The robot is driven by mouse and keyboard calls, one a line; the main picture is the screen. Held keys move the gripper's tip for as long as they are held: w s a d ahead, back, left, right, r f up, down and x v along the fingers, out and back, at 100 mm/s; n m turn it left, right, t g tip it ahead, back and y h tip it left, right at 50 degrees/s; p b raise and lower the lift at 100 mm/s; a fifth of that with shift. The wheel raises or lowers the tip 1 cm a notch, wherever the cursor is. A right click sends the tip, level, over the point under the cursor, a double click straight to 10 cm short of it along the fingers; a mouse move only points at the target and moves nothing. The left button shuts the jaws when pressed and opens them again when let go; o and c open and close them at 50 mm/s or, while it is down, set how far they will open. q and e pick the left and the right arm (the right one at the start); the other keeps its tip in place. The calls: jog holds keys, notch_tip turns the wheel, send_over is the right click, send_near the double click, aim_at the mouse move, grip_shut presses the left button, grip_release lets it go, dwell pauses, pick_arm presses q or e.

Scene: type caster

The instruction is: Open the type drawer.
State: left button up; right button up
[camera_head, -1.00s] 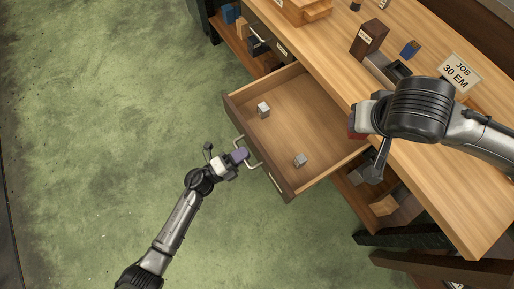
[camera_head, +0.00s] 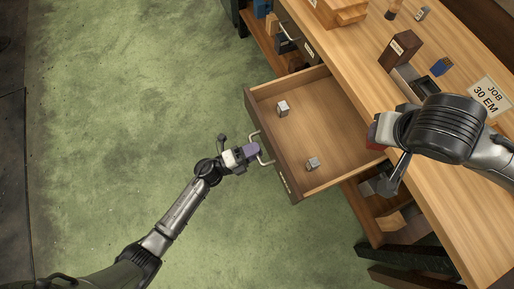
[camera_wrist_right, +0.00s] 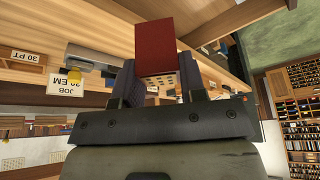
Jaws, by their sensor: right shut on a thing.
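The wooden type drawer (camera_head: 345,140) stands pulled out from the bench, its inside showing, with two small grey metal blocks (camera_head: 282,108) (camera_head: 313,163) in it. A pale bar handle (camera_head: 268,160) is on its front. My left gripper (camera_head: 255,150) is at the handle, its purple fingertips overlapping the bar; whether they close on it cannot be made out. My right gripper (camera_wrist_right: 158,85) is shut on a red block (camera_wrist_right: 156,47), held near the bench edge. In the head view my right arm mostly hides that block (camera_head: 373,134).
The bench top (camera_head: 450,185) carries a JOB 30 EM card (camera_head: 488,96), a dark brown block (camera_head: 400,48) and a small blue block (camera_head: 441,66). Shelves with blocks lie below the bench. The green floor (camera_head: 130,100) left of the drawer is clear.

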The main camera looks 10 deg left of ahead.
notch_tip(320, 180, up, 2)
jog(key=shift+p, duration=0.95)
pick_arm(q)
jog(key=v, duration=1.1)
jog(key=shift+s+a, duration=0.15)
jog(key=shift+s, duration=0.05)
